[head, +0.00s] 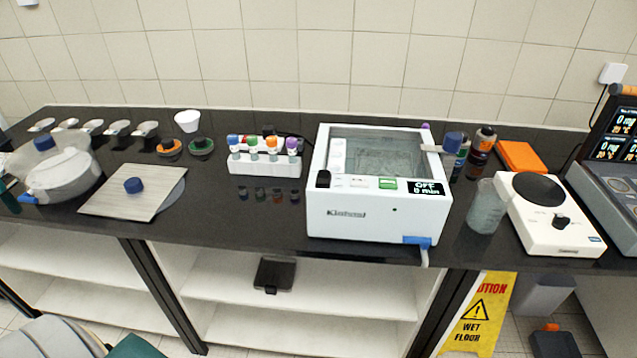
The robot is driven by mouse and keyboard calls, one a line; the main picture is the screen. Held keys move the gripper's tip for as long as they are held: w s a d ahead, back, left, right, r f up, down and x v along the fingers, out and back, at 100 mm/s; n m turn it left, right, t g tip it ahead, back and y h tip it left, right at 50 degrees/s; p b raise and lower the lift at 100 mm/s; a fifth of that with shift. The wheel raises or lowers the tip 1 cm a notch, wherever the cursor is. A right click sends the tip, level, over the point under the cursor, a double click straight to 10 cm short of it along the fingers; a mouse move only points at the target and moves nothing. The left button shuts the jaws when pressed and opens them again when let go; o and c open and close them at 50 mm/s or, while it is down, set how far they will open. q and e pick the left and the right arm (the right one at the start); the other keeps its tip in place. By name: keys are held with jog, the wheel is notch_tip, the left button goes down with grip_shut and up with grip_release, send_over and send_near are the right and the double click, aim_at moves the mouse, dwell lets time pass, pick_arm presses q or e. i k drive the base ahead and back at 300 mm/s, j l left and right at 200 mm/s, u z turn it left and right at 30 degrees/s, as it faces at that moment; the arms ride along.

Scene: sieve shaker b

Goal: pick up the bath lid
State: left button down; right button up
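The bath lid appears to be the flat, light metal plate (118,203) with a blue knob (134,186) on top. It lies on the dark bench at the left, with its front edge near the bench's front edge. A grey rounded shape shows under its right side. The white water bath (375,222) stands at the middle of the bench. Its top is uncovered, and the basin inside shows. Its display reads OFF. Neither of my grippers is in view.
A rack of capped tubes (265,166) stands between the plate and the bath. A round, pale vessel (62,178) stands left of the plate. A beaker (487,207) and white hotplate (552,228) stand at the right. A yellow wet-floor sign (480,318) stands below.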

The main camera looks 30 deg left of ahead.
aim_at(135, 192)
jog(key=u, duration=2.05)
jog(key=z, duration=1.55)
jog(key=j, duration=0.5)
jog(key=i+j+u, duration=0.15)
jog(key=j, duration=0.8)
